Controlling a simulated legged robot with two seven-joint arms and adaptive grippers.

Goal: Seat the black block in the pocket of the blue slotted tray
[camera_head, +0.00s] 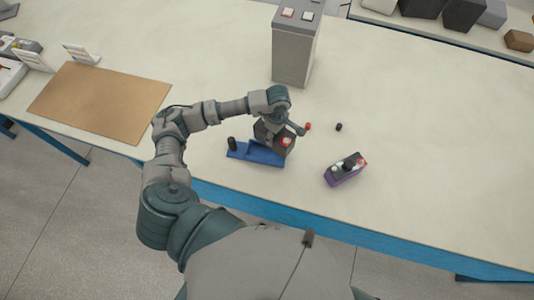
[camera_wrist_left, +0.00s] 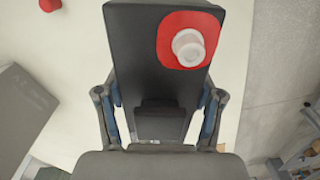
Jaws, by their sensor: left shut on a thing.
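The black block (camera_head: 273,137) has a red patch with a white round terminal on it. It is large in the left wrist view (camera_wrist_left: 140,45), between the two fingers of my left gripper (camera_wrist_left: 160,105). My left gripper (camera_head: 279,122) is shut on it in the head view. The blue slotted tray (camera_head: 240,152) lies near the table's front edge. The block is at the tray's right part and hides some of it. I cannot tell whether it is in the pocket or above it. My right gripper is not in view.
A small black cylinder (camera_head: 232,143) stands at the tray's left end. A red cap (camera_head: 308,126) and a black cap (camera_head: 338,127) lie to the right. A purple-and-black battery (camera_head: 345,172) is front right. A brown board (camera_head: 100,100) lies left.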

